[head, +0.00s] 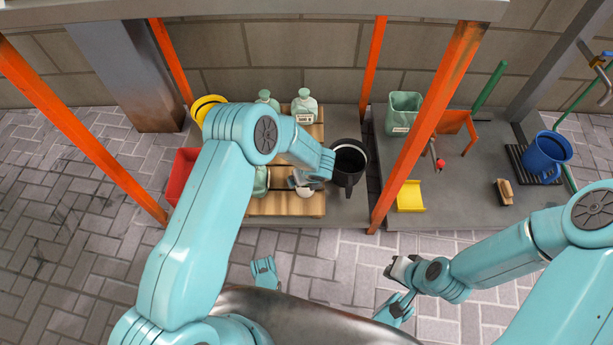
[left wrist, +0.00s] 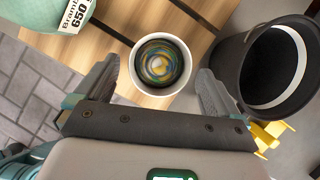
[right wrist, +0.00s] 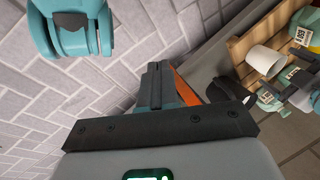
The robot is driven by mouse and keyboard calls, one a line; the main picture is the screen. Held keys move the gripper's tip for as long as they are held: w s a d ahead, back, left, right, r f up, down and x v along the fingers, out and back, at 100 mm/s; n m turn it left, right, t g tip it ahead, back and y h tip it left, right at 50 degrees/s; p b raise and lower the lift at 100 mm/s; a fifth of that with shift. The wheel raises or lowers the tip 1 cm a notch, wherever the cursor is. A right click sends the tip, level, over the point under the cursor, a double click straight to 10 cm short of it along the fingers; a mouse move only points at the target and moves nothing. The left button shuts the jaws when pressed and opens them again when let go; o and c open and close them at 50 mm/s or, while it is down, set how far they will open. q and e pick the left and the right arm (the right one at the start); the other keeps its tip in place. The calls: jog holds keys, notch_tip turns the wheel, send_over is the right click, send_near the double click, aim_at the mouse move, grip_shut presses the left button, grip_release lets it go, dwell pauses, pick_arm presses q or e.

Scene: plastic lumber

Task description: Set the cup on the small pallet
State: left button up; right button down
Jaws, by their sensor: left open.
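The white cup (left wrist: 160,65), with a swirled multicoloured inside, stands on the slats of the small wooden pallet (left wrist: 120,50) in the left wrist view. In the head view the cup (head: 306,191) is partly hidden by my left gripper (head: 303,181). The left gripper (left wrist: 155,88) is open, with its fingertips on either side of the cup's near edge and a visible gap on both sides. The right wrist view shows the cup (right wrist: 264,60) on the pallet too. My right gripper (head: 394,267) is empty and shut, over the paving, well away from the cup.
A black pot (head: 348,165) stands right of the pallet (head: 290,207). Bottles (head: 304,105) stand on the pallet. A red crate (head: 180,175) is at its left. Orange posts (head: 425,125) rise at the shelf edges.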

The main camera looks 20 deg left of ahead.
pick_arm(q)
jog(key=p+v, duration=0.4)
jog(key=v, duration=0.7)
pick_arm(e)
jog(key=shift+g, duration=0.6)
jog(key=s+r, duration=0.2)
jog(key=r, duration=0.1)
jog(key=s+r, duration=0.1)
jog(key=shift+s+a+r, duration=0.15)
jog(key=shift+a+r, duration=0.1)
jog(key=shift+a, duration=0.1)
pick_arm(q)
jog(key=shift+r, duration=0.1)
